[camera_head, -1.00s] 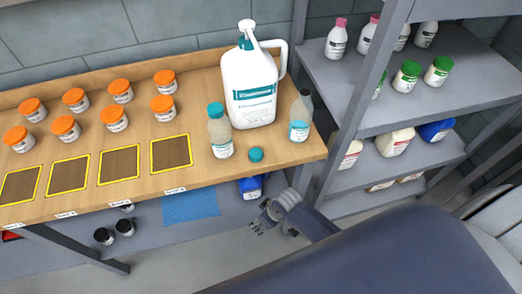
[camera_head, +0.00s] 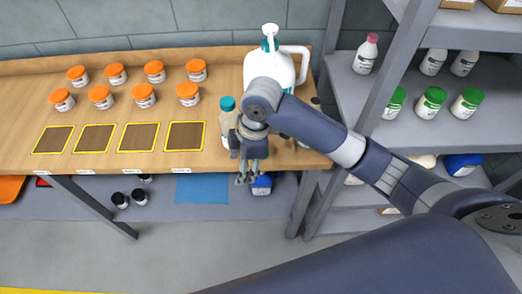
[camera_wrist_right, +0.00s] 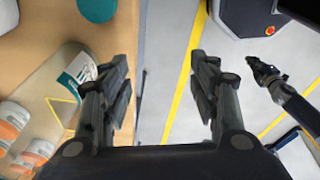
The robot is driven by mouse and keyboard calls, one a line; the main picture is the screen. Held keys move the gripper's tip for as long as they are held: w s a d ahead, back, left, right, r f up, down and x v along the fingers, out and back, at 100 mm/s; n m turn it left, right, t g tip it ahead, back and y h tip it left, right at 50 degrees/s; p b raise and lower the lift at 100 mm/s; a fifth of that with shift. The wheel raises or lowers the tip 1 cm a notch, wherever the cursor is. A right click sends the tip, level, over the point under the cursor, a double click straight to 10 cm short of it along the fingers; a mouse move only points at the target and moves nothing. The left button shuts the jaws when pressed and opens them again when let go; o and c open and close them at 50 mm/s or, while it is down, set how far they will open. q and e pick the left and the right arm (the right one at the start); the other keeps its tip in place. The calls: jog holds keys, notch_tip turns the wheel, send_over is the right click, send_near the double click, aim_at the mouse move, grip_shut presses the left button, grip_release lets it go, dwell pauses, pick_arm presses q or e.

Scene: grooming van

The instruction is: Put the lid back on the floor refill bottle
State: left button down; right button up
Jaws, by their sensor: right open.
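My right gripper (camera_head: 247,179) points down at the bench's front edge, in front of the teal-capped bottle (camera_head: 227,119). In the wrist view it is open (camera_wrist_right: 160,70), with nothing between its fingers. A round teal lid (camera_wrist_right: 97,8) shows at that view's top edge, on the bench; in the head view my arm hides it. A clear bottle with a teal-and-white label (camera_wrist_right: 52,90) stands left of the fingers there. A second bottle (camera_head: 316,103) is mostly behind my arm. My left gripper (camera_wrist_right: 264,72) is small over the floor; its opening is unclear.
A large white pump jug (camera_head: 290,72) stands behind the gripper. Several orange-lidded jars (camera_head: 144,96) and yellow-bordered squares (camera_head: 123,137) lie left on the bench (camera_head: 20,120). A shelf unit (camera_head: 375,95) stands right. Open floor lies in front.

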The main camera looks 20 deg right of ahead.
jog(key=w+d+r+n+h, duration=0.2)
jog(key=w+d+r, duration=0.3)
jog(key=d+r, duration=0.2)
jog(key=shift+w+g, duration=0.2)
jog(key=shift+g, duration=0.2)
jog(key=shift+r, duration=0.1)
notch_tip(320, 180, down, 5)
jog(key=shift+r+p, duration=0.1)
jog(key=shift+p, duration=0.35)
jog(key=shift+f, duration=0.4)
